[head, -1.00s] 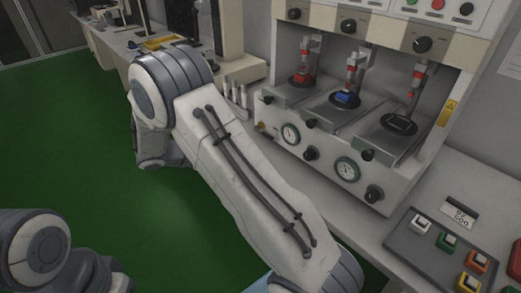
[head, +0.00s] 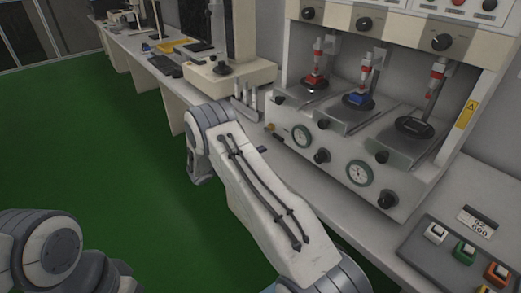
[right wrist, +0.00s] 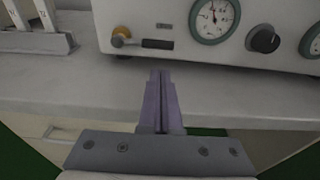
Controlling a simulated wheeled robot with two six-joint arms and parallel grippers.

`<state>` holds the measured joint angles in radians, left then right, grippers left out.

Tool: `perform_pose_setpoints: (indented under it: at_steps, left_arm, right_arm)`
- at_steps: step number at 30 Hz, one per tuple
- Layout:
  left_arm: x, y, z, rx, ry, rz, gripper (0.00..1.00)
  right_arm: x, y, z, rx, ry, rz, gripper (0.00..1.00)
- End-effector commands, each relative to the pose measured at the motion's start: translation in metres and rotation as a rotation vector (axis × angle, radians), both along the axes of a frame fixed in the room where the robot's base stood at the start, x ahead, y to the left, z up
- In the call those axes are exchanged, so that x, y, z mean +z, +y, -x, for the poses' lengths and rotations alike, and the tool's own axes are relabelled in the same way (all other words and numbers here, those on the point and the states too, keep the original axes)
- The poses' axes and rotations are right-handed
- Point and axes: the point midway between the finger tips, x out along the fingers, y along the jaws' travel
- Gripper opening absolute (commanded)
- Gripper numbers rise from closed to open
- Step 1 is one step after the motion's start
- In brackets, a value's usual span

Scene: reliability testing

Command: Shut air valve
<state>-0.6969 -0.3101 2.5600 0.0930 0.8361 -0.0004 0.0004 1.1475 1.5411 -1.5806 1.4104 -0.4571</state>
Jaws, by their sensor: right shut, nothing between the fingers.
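The air valve (right wrist: 121,36) is a small grey fitting with an orange-yellow cap, low on the left end of the pale machine's front. A black bar (right wrist: 157,44), seemingly its lever, lies level to its right. In the head view the valve shows as a small orange spot (head: 271,127). My right gripper (right wrist: 161,74) is shut and empty. Its fingers point at the machine front, with their tips just below the black bar in the picture; I cannot tell whether they touch it. My left gripper is out of view.
The machine front carries round gauges (right wrist: 214,19) and black knobs (right wrist: 263,39). A rack of upright pieces (right wrist: 38,41) stands to the left. The bench top (right wrist: 60,92) before the machine is clear. A button box (head: 455,255) lies at the right.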

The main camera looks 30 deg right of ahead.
Motion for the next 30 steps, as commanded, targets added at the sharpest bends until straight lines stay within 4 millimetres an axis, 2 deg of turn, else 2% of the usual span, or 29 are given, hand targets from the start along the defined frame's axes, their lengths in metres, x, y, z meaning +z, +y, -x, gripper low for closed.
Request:
perform_pose_setpoints:
  at_steps: [1,6,12,18,30]
  left_arm:
    - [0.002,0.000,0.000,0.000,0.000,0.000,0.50]
    - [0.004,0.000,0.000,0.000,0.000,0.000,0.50]
    - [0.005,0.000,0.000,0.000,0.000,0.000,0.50]
    - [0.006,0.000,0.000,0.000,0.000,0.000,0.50]
    - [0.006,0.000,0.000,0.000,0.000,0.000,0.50]
  right_arm:
    - [-0.001,-0.011,0.001,-0.005,0.001,-0.001,0.00]
    - [-0.006,-0.042,-0.002,-0.005,0.000,-0.001,0.00]
    - [-0.010,-0.067,-0.005,-0.002,0.000,-0.001,0.00]
    - [-0.011,-0.075,-0.005,-0.001,0.000,-0.001,0.00]
    - [-0.010,-0.071,-0.007,0.003,0.010,0.000,0.00]
